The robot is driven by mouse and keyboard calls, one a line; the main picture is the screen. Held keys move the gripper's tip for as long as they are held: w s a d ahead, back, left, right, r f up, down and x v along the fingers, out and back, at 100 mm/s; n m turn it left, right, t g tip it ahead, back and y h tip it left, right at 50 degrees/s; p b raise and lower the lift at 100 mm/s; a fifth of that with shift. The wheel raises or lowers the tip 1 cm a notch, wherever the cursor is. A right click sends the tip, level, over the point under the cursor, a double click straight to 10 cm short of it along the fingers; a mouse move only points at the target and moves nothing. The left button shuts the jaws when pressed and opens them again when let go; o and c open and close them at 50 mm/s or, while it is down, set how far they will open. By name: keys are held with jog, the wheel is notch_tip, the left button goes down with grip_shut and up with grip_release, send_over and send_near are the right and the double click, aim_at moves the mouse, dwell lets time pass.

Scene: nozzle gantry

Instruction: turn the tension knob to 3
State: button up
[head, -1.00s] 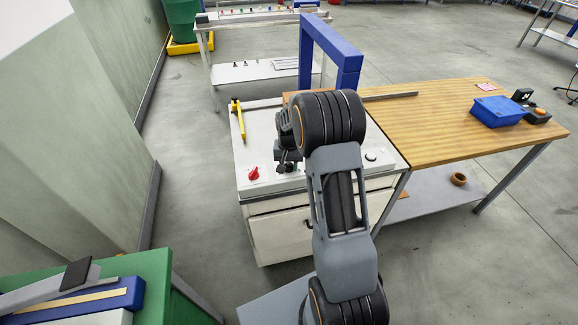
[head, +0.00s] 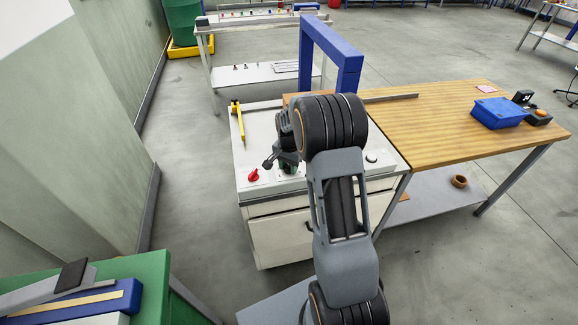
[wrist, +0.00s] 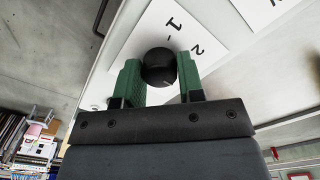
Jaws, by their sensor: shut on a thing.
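The tension knob, a round black knob (wrist: 159,66), sits between the two green fingers of my gripper (wrist: 158,78) in the wrist view. The fingers touch it from both sides, so my gripper is shut on it. A white plate (wrist: 203,28) with printed "1", a dash and "2" lies behind the knob. Other numbers and any pointer mark cannot be made out. In the head view my gripper (head: 287,166) is at the front of the white cabinet top (head: 262,146), and it hides the knob there.
A red knob (head: 253,175) is left of my gripper, and a pale round button (head: 371,158) is to the right. A yellow lever (head: 239,124) stands at the back left. A blue gantry frame (head: 329,44) rises behind. The wooden table (head: 430,125) with a blue bin (head: 499,112) adjoins on the right.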

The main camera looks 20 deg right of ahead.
aim_at(289, 166)
jog(key=o, duration=0.9)
notch_tip(289, 166, up, 14)
jog(key=shift+f, duration=0.1)
dwell(0.4)
dwell(0.4)
